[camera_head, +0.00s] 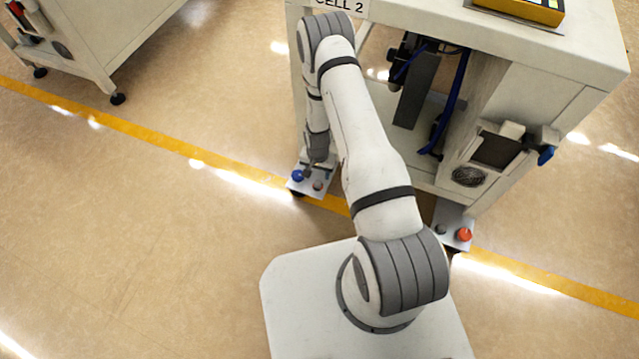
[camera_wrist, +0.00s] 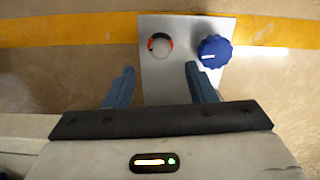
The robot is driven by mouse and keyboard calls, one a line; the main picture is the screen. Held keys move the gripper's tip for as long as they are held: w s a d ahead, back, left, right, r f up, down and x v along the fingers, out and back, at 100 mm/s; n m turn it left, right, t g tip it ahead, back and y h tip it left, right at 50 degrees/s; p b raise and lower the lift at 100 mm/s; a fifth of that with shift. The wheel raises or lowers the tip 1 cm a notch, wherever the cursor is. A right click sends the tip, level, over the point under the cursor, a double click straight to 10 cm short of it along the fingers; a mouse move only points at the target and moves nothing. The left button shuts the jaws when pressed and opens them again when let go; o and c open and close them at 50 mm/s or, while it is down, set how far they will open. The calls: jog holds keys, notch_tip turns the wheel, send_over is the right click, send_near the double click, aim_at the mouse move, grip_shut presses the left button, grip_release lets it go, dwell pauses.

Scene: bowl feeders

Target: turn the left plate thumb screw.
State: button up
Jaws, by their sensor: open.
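The left plate (camera_head: 309,188) is a small light metal plate at the foot of the Cell 2 cabinet; it fills the upper middle of the wrist view (camera_wrist: 176,84). On it is a scalloped blue knob (camera_head: 298,175) with a white mark, seen at the right in the wrist view (camera_wrist: 214,50). Beside it is a small round fitting (camera_wrist: 160,44) with a red-orange and white ring; which one is the thumb screw is not labelled. My gripper (camera_wrist: 161,73) is open and empty. Its right finger appears just below the blue knob, its left finger left of the plate.
The white Cell 2 cabinet (camera_head: 535,105) stands close by my arm, with hanging blue cables (camera_head: 455,100). A right plate (camera_head: 446,218) with a red knob (camera_head: 465,235) sits at its other foot. A yellow floor line (camera_head: 150,133) crosses the open floor.

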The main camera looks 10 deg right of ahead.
aim_at(318, 184)
notch_tip(318, 184, down, 7)
jog(key=shift+b, duration=1.15)
jog(key=shift+c, duration=0.2)
